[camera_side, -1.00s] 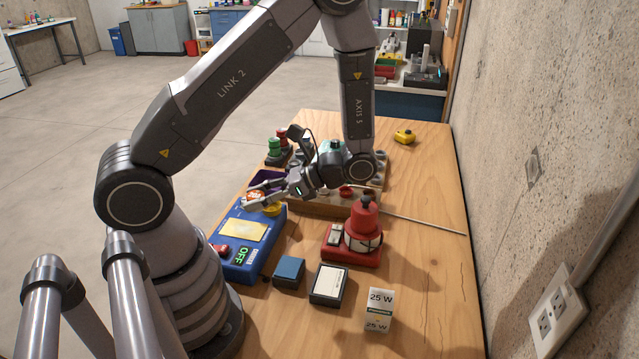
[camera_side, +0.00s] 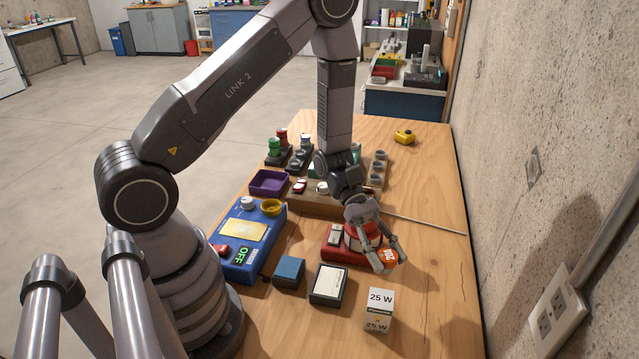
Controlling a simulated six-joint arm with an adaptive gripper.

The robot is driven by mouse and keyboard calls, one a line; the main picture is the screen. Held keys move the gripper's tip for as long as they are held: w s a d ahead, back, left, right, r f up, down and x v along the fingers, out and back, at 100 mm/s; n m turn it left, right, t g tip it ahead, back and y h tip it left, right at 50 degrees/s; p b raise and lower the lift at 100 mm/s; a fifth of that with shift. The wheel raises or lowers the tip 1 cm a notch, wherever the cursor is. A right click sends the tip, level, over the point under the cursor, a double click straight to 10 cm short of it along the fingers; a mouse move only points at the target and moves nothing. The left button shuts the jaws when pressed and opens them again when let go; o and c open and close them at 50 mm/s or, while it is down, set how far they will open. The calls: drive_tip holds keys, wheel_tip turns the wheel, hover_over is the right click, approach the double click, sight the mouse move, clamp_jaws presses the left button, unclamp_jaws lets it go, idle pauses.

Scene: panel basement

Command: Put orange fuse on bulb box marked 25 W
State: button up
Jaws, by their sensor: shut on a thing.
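The orange fuse (camera_side: 387,257) with white markings is held between the fingertips of my gripper (camera_side: 389,263). My gripper points down toward the front right, in front of the red beacon-like device. The bulb box marked 25 W (camera_side: 380,309) stands on the table nearer the camera. It is a small pale box with "25 W" on its top and front. The fuse is behind the bulb box and apart from it in the picture. The fuse's underside and the exact height of the gap cannot be told.
The red device (camera_side: 342,252) is close behind my gripper. A black-and-white box (camera_side: 329,285) and a blue box (camera_side: 289,272) stand left of the bulb box. A blue tester (camera_side: 238,265) and a purple tray (camera_side: 268,183) are farther left. The table's right side is clear.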

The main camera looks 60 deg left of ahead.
sight(381, 298)
drive_tip(key=f, duration=0.3)
drive_tip(key=shift+w+f+n+t, duration=0.3)
drive_tip(key=shift+w+f+t, duration=0.05)
drive_tip(key=shift+f+t, duration=0.05)
drive_tip(key=shift+f, duration=2.15)
drive_tip(key=o, duration=0.9)
drive_tip(key=shift+f, duration=0.1)
drive_tip(key=shift+o, duration=0.2)
